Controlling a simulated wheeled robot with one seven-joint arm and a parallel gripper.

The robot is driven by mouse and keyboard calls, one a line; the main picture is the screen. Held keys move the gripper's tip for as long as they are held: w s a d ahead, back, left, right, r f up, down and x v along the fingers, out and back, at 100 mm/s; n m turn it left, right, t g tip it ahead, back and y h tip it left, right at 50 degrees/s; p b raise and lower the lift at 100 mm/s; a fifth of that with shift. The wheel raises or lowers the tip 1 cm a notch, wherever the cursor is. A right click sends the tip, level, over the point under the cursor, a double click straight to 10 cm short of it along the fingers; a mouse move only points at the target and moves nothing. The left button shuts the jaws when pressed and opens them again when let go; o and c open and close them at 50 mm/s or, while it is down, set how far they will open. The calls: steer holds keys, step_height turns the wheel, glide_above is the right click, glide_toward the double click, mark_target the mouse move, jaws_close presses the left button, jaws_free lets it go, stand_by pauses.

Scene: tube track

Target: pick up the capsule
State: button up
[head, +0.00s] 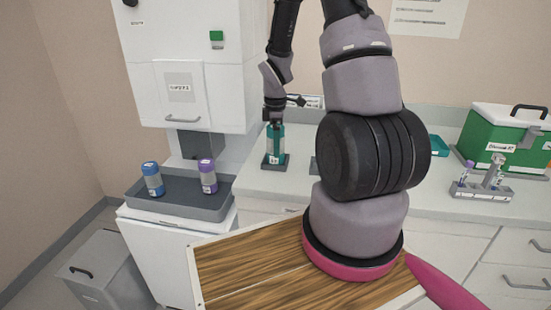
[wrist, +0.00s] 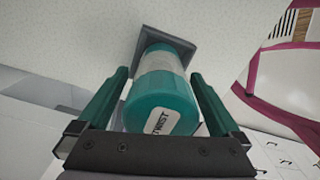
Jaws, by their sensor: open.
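A capsule (head: 275,139) with teal ends and a pale middle stands upright in a small dark holder (head: 274,162) on the counter. My gripper (wrist: 160,110) is open, with one teal-lined finger on each side of the capsule. Whether the fingers touch it, I cannot tell. In the head view my gripper (head: 273,120) is at the capsule's top. Two more capsules, one blue-capped (head: 152,180) and one purple-capped (head: 207,176), stand in the grey tray.
The grey tray (head: 180,204) lies under the white machine (head: 190,60) at left. A green case (head: 500,138) and a small grey rack (head: 482,191) stand on the counter at right. A grey bin (head: 108,275) is at lower left.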

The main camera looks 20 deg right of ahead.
steer(key=c, duration=1.5)
step_height(320, 180, up, 10)
steer(key=shift+r, duration=0.1)
